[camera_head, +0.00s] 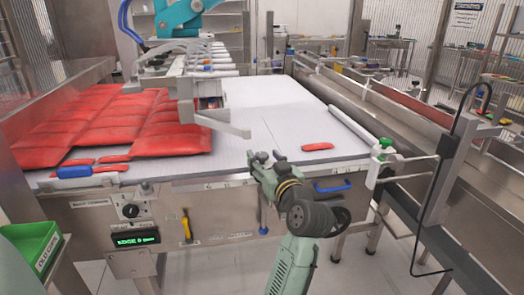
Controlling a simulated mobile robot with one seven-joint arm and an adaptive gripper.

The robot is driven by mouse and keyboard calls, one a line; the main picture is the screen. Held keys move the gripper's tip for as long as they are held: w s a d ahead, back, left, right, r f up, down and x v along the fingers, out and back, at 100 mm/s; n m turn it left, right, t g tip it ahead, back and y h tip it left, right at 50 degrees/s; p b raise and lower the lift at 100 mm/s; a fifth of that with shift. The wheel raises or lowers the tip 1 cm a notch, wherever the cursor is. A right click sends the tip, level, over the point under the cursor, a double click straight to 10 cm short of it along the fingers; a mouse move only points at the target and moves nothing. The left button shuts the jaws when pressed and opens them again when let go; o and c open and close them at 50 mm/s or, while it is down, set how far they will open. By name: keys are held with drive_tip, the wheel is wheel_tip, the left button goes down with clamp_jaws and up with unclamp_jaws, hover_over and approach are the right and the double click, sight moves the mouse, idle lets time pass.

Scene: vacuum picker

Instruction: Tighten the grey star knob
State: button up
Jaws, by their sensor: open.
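My gripper (264,157) is at the end of my pale green arm, over the front edge of the white belt table (262,120). It is open, with nothing visible between its fingers. I cannot make out a grey star knob with certainty. A small green and white fitting (384,146) sits on a bracket at the table's right side, well to the right of my gripper. A dark round knob (130,211) is on the front panel at the left, far from my gripper.
Red pouches (165,140) cover the belt's left, below a teal picker arm (182,14) with a suction head. A blue handle (333,187) juts from the front. A green bin (35,250) stands at lower left. A black cable hangs at right.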

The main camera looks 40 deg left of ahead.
drive_tip(key=shift+x, duration=1.3)
drive_tip(key=shift+c, duration=0.3)
drive_tip(key=shift+t, duration=0.3)
drive_tip(key=c, duration=1.1)
